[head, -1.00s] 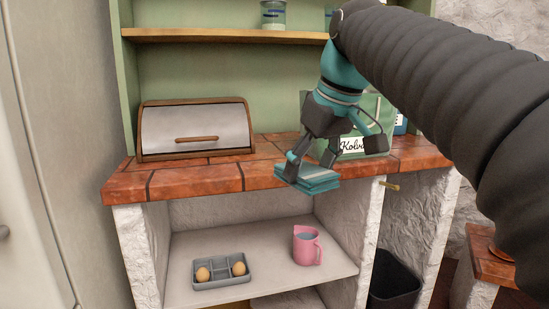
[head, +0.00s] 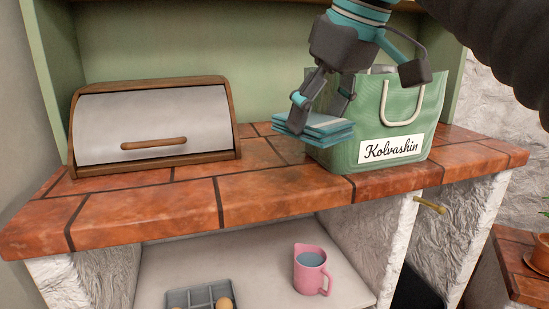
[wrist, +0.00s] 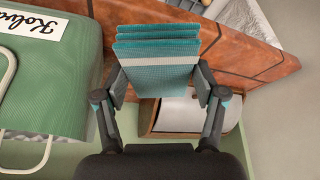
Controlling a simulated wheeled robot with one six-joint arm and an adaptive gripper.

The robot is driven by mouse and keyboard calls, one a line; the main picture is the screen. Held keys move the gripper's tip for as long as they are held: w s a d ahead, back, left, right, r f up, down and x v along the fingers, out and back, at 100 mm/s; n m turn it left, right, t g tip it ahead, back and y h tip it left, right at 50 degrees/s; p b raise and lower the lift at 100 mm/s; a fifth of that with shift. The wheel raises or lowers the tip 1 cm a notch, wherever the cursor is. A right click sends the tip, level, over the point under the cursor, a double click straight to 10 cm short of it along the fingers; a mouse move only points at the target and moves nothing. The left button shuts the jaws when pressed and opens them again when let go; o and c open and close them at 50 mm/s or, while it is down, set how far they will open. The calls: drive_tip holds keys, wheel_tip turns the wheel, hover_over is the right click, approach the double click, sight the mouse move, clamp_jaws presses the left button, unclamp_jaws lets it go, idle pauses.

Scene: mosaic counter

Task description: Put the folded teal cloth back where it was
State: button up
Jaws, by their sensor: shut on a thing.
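The folded teal cloth (head: 318,128) is a flat stack of teal and pale layers. My gripper (head: 316,104) points down and is shut on it, with a finger on either side. In the head view the cloth appears above the tiled counter (head: 262,196), in front of the left part of the green bag; I cannot tell how high it is. In the wrist view the cloth (wrist: 157,48) sits between the fingertips (wrist: 160,85), its layers stepping outward. The fingers and bag hide some of the counter.
A bread box (head: 152,125) with a wooden handle stands left on the counter. The green bag (head: 410,115) labelled Kolvashin stands right. Tiles between and in front of them are bare. Below are a pink jug (head: 309,268) and an egg tray (head: 200,297).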

hover_over(276, 171)
drive_tip(key=s, duration=0.1)
drive_tip(key=f, duration=0.4)
drive_tip(key=d+f, duration=0.1)
drive_tip(key=f, duration=0.2)
drive_tip(key=shift+f+b, duration=0.55)
drive_tip(key=shift+f, duration=1.4)
drive_tip(key=shift+f, duration=0.2)
drive_tip(key=o, duration=1)
drive_tip(key=shift+r, duration=0.1)
drive_tip(key=shift+p+v, duration=0.65)
drive_tip(key=shift+v, duration=3.25)
drive_tip(key=shift+a, duration=0.1)
